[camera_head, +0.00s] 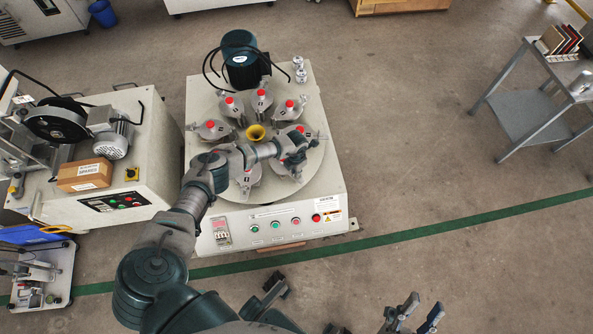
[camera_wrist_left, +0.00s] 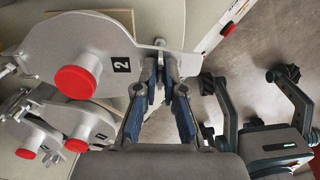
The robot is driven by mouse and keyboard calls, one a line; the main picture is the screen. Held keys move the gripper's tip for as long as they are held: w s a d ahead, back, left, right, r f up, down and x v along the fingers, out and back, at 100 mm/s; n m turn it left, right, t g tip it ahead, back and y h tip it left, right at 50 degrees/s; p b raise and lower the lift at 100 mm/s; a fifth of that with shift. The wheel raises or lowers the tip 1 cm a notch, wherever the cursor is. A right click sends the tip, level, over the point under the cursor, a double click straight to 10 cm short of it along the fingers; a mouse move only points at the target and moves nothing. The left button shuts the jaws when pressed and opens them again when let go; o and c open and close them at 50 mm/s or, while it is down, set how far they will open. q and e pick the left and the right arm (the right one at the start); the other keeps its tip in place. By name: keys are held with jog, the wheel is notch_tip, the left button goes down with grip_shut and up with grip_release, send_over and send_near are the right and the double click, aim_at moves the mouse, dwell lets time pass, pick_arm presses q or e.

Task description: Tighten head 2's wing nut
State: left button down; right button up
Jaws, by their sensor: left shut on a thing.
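The round tile-testing machine carries several grey heads with red knobs around a yellow funnel (camera_head: 255,132). Head 2 (camera_wrist_left: 118,47), a grey plate with a black "2" label and a red knob (camera_wrist_left: 78,82), fills the upper left of the left wrist view. My left gripper (camera_head: 297,143) reaches over the right side of the turntable. In the left wrist view its fingertips (camera_wrist_left: 161,72) are closed together at head 2's right edge, where the wing nut is mostly hidden between them. My right gripper (camera_head: 418,313) is at the bottom of the head view, fingers apart, empty, away from the machine.
A dark motor (camera_head: 240,57) with cables stands at the machine's back. A control panel (camera_head: 280,222) with buttons lines its front. Another machine with a cardboard box (camera_head: 85,174) stands left. A grey side table (camera_head: 545,100) stands right; the floor between is clear.

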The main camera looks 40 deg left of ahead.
pick_arm(q)
jog(key=shift+s+a, duration=0.1)
jog(key=c, duration=1.3)
grip_release()
jog(key=shift+r, duration=0.15)
notch_tip(320, 180, up, 12)
jog(key=shift+f, duration=0.25)
